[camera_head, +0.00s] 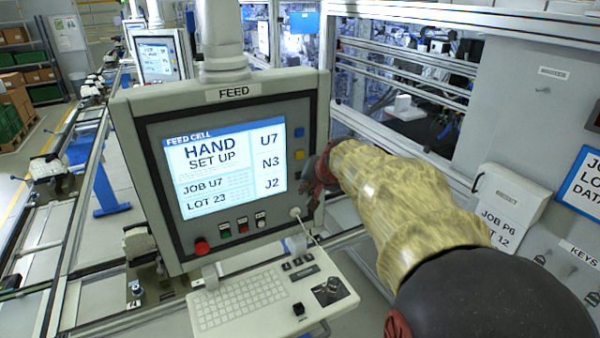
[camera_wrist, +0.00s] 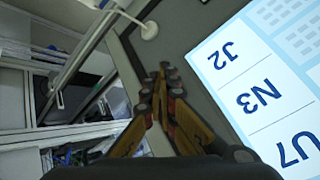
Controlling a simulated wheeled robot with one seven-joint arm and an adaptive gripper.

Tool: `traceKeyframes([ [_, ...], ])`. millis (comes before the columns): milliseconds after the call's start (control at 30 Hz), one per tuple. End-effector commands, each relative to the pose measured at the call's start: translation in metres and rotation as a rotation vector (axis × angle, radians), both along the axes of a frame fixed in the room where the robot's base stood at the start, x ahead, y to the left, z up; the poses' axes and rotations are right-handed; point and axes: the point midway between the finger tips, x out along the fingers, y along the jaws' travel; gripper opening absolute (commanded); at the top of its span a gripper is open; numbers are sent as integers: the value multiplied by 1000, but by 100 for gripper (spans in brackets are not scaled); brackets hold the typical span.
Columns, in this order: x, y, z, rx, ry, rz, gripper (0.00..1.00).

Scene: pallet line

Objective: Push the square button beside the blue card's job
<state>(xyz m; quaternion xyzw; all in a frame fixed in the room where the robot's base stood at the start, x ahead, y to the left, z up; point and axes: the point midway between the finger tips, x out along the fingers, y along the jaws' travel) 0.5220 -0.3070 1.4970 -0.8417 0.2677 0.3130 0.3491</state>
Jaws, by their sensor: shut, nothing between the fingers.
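The FEED panel (camera_head: 222,170) has a lit screen (camera_head: 228,168) listing U7, N3 and J2 down its right side, with JOB U7 and LOT 23 at lower left. A blue square button (camera_head: 299,132) sits beside U7 and a yellow one (camera_head: 299,155) beside N3. My gripper (camera_head: 311,178) is shut and empty at the panel's right border. In the wrist view its fingertips (camera_wrist: 163,68) are beside the screen (camera_wrist: 265,90); contact is unclear.
Below the screen are a red round knob (camera_head: 202,247) and several small buttons. A keyboard shelf (camera_head: 270,295) juts out beneath. A white holder (camera_head: 500,212) reading JOB P6 hangs on the right wall. Machine framing stands behind my arm.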

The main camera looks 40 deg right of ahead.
Motion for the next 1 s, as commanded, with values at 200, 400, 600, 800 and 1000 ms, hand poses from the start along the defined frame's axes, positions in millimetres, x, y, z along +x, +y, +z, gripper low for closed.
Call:
traceKeyframes([
  [200, 13, -3, -1, 0, 1, 1, 0],
  [400, 15, -3, -1, 1, 1, 0, 0],
  [600, 15, -3, -1, 1, 1, 0, 0],
  [800, 15, -3, -1, 1, 1, 0, 0],
  [1000, 15, -3, -1, 1, 1, 0, 0],
])
